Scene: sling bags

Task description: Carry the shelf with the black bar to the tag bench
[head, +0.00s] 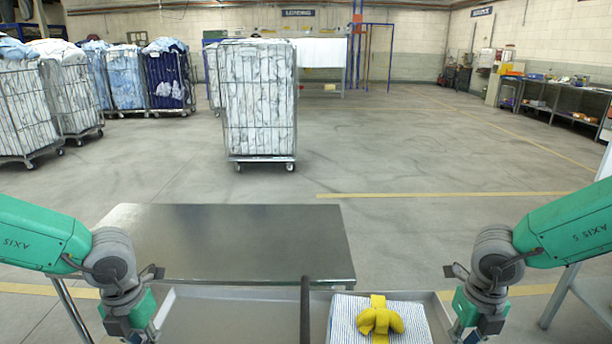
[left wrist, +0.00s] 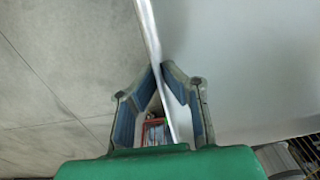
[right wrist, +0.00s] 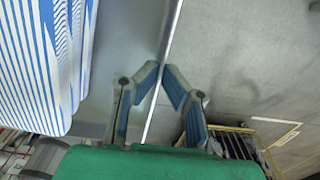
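The shelf (head: 235,318) is a shallow grey metal tray at the bottom of the head view, cut off by the frame. A black bar (head: 305,312) divides it. A blue-and-white striped bundle (head: 345,318) with a yellow band and knot (head: 380,318) lies right of the bar. My left gripper (head: 140,325) is at the shelf's left side; in the left wrist view its fingertips (left wrist: 158,70) close on the thin rim. My right gripper (head: 465,320) is at the right side; in the right wrist view its fingertips (right wrist: 160,70) close on that rim.
A dark metal-topped table (head: 230,240) stands just beyond the shelf, left of centre. A wire cage trolley (head: 258,105) of white laundry stands behind it. More laundry cages (head: 75,95) line the left. A long workbench (head: 560,95) is far right. Floor right of the table is clear.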

